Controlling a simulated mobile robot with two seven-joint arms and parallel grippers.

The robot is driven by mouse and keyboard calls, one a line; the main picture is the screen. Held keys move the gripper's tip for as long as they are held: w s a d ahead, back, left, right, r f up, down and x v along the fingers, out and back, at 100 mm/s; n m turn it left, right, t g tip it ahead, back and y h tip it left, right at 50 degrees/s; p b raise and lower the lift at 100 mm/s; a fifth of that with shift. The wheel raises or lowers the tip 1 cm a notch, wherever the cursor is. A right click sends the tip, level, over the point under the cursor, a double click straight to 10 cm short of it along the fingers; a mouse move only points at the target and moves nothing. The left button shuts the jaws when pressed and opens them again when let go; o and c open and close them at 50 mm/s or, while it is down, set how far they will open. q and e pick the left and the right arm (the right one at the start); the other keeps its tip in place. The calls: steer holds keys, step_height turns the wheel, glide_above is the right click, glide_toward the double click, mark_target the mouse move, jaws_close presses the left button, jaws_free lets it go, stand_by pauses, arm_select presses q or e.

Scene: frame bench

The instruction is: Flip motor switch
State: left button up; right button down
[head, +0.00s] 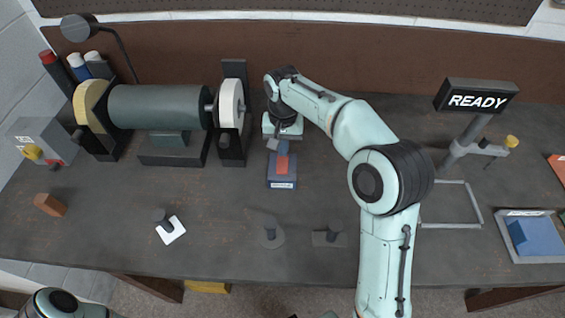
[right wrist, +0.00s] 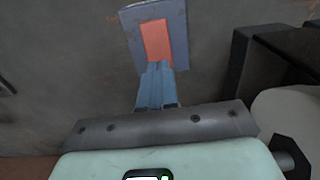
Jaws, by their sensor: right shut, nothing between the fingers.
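The motor switch is a blue-grey box with a red-orange rocker (head: 282,163) and a small label at its front, on the bench right of the grinder. It also shows in the right wrist view as a plate with an orange-red rocker (right wrist: 157,40). My right gripper (head: 274,144) is shut and empty at the far end of the switch. In the right wrist view its closed fingers (right wrist: 156,70) overlap the rocker's near edge; I cannot tell whether they touch it. Only a part of my left arm shows at the lower left; its gripper is out of view.
The bench grinder (head: 160,107) with a yellow wheel and a white wheel (head: 231,103) stands just left of the switch. A READY sign (head: 477,97) and a blue block (head: 536,237) in a tray are at right. Small knobbed plates lie along the front. Bench around the switch's front is clear.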

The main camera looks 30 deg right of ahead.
arm_select(q)
steer(key=shift+s+f+b, duration=0.4)
steer(key=shift+f+b, duration=0.05)
steer(key=shift+f, duration=0.1)
arm_select(e)
steer(key=shift+f, duration=1.1)
steer(key=shift+r+p, duration=0.95)
steer(key=shift+r, duration=0.6)
steer(key=shift+r+p, duration=1.1)
steer(key=shift+r, duration=0.95)
arm_select(q)
steer(key=w+r, duration=0.4)
steer(key=r, duration=0.1)
steer(key=shift+w+r, duration=0.15)
arm_select(e)
steer(key=shift+f, duration=0.15)
